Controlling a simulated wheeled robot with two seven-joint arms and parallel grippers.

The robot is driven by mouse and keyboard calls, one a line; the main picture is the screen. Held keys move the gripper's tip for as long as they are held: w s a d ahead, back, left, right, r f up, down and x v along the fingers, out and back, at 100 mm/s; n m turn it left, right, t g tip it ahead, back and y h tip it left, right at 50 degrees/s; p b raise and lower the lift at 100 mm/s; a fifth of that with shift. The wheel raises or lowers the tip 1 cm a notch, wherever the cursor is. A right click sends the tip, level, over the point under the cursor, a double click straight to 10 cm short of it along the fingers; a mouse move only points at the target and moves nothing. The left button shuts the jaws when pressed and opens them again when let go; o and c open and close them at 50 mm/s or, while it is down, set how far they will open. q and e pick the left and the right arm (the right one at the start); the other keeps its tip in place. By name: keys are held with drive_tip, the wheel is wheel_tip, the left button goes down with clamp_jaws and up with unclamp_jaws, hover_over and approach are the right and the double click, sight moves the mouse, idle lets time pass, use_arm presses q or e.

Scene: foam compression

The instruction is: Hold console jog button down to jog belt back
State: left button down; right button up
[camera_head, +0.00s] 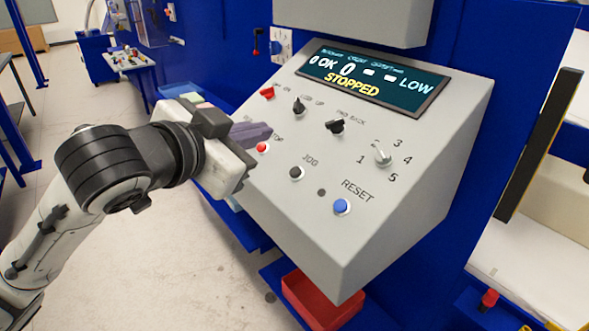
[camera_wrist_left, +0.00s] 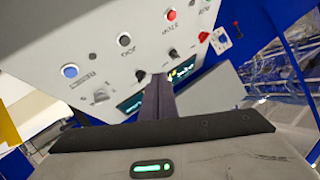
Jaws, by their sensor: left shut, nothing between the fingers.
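The grey sloped console (camera_head: 400,215) carries a black JOG button (camera_head: 296,173), standing between a red button (camera_head: 263,148) and a blue RESET button (camera_head: 341,206). The JOG button also shows in the left wrist view (camera_wrist_left: 124,39). A black FWD/BACK selector knob (camera_head: 336,125) sits above it. The console screen (camera_head: 373,80) reads STOPPED. My left gripper (camera_head: 268,131) is shut and empty, its dark purple fingers over the console's left part, above the red button. The fingers also show in the left wrist view (camera_wrist_left: 158,80), apart from the JOG button. My right gripper is out of view.
Another black knob (camera_head: 299,106), a red control (camera_head: 267,93) and a numbered dial (camera_head: 383,158) are also on the panel. A red bin (camera_head: 318,301) lies below the console. A grey housing (camera_head: 355,20) overhangs the screen. Open floor (camera_head: 190,265) lies at left.

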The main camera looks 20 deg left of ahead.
sight(295, 172)
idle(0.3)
use_arm(q)
drive_tip(key=w+f+b, duration=0.1)
drive_tip(key=f, duration=0.1)
drive_tip(key=w+d+f+b, duration=0.1)
drive_tip(key=f+b, duration=0.1)
drive_tip(key=w+d+f+b, duration=0.1)
drive_tip(key=f, duration=0.1)
drive_tip(key=shift+w+d+f, duration=0.1)
drive_tip(key=shift+d+f, duration=0.1)
drive_tip(key=shift+w+d+f+b, duration=0.2)
drive_tip(key=shift+w+f+b, duration=0.05)
drive_tip(key=shift+f+b, duration=0.2)
drive_tip(key=shift+f, duration=0.15)
idle(1.6)
drive_tip(key=shift+w+d+f, duration=0.15)
drive_tip(key=shift+w+f, duration=0.05)
drive_tip(key=shift+f, duration=0.05)
